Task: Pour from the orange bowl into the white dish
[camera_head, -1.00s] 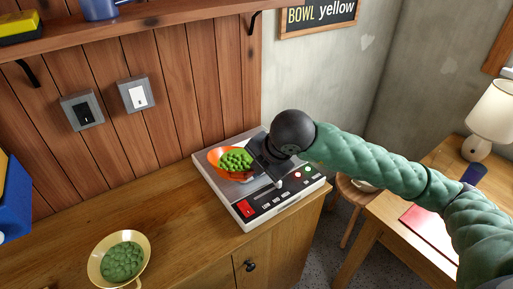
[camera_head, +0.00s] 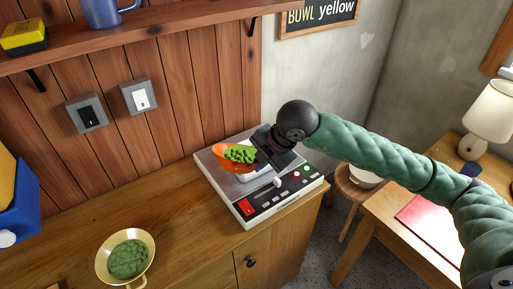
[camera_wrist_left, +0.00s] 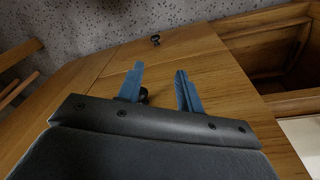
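The orange bowl (camera_head: 229,161), filled with green round pieces (camera_head: 240,153), is above the steel plate of the scale in the head view, tilted a little. My right gripper (camera_head: 259,154) is at the bowl's right rim and looks closed on it; the fingertips are mostly hidden. A white surface, likely the white dish (camera_head: 250,176), shows partly under the bowl on the scale. My left gripper (camera_wrist_left: 160,85) is open and empty in the left wrist view, with its blue fingers apart over the wooden cabinet front. It is not visible in the head view.
The scale (camera_head: 262,203) stands on the wooden counter (camera_head: 185,215). A yellow bowl (camera_head: 149,243) with green contents is at the front left. A white container (camera_head: 365,177) sits on a stool at the right. A shelf (camera_head: 160,45) runs above. The counter between yellow bowl and scale is clear.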

